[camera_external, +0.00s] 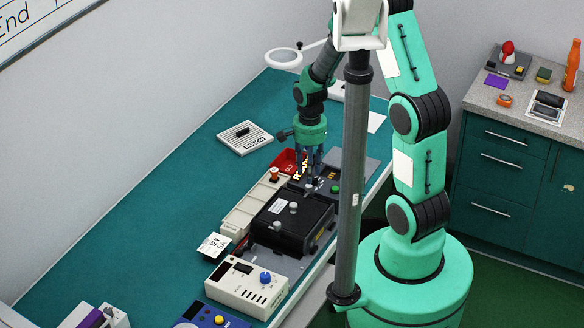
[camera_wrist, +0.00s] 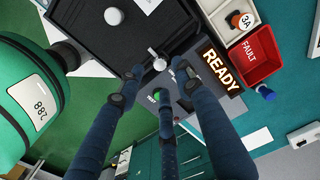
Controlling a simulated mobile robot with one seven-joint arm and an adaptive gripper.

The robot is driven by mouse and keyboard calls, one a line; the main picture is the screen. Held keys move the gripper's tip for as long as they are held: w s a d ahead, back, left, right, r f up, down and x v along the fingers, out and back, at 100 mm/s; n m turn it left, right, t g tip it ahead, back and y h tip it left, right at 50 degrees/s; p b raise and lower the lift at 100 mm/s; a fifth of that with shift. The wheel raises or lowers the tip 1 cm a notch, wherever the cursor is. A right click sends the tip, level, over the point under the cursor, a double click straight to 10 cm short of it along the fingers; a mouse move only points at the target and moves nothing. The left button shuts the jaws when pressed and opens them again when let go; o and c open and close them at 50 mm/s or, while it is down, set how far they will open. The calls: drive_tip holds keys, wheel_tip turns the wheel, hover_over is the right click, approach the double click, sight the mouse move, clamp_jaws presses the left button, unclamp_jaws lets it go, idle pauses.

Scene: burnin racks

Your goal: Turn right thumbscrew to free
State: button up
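A black box-shaped unit (camera_external: 290,228) sits on the bench. It has pale round knobs on top. A silver thumbscrew with a crossbar (camera_wrist: 157,61) shows at the unit's edge in the wrist view. A pale round knob (camera_wrist: 114,16) is farther along the unit. My gripper (camera_external: 310,183) points down over the far end of the unit. In the wrist view its dark fingers (camera_wrist: 158,84) are spread apart. Their tips are close to the thumbscrew, with nothing visibly held between them. I cannot tell whether a tip touches it.
A lit READY sign (camera_wrist: 221,73) stands close to my fingers, beside a red FAULT bin (camera_wrist: 256,58). A green button (camera_wrist: 157,95) is beneath the fingers. A cream strip (camera_external: 250,208) runs along the unit. A cream instrument (camera_external: 245,286) is in front. The bench's left side is mostly clear.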

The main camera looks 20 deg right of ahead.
sight(308, 186)
drive_tip(key=shift+f, duration=2.5)
drive_tip(key=shift+c, duration=0.3)
clamp_jaws()
